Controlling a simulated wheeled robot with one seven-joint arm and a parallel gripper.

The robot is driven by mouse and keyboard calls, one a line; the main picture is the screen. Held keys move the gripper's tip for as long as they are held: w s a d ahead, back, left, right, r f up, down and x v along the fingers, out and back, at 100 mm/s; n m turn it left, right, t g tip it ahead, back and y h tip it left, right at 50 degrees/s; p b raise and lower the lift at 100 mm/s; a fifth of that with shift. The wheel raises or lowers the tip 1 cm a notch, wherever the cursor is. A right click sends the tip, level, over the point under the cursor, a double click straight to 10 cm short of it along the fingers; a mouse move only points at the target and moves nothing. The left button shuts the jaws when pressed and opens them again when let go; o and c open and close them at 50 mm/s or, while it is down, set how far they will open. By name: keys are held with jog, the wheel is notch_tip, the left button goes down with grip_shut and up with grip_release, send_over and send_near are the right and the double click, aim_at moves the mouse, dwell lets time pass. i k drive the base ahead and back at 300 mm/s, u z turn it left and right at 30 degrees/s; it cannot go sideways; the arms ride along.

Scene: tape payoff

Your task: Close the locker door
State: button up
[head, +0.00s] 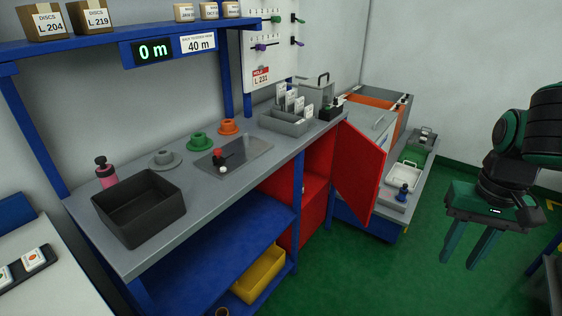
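The red locker (317,172) stands under the right end of the grey workbench. Its red door (361,175) is open and swung outward to the right, so part of the red inside shows. My gripper (465,262) is at the right of the head view, pointing down over the green floor. Its two green fingers are apart with nothing between them. It is to the right of the door and clear of it. The door's handle cannot be made out.
The workbench holds a black bin (138,207). Green floor (365,275) before the door is clear.

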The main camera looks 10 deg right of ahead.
aim_at(359, 163)
jog(key=i, duration=0.3)
jog(key=k, duration=0.5)
jog(key=z, duration=1.4)
jog(key=i, duration=2.6)
jog(key=u, duration=1.55)
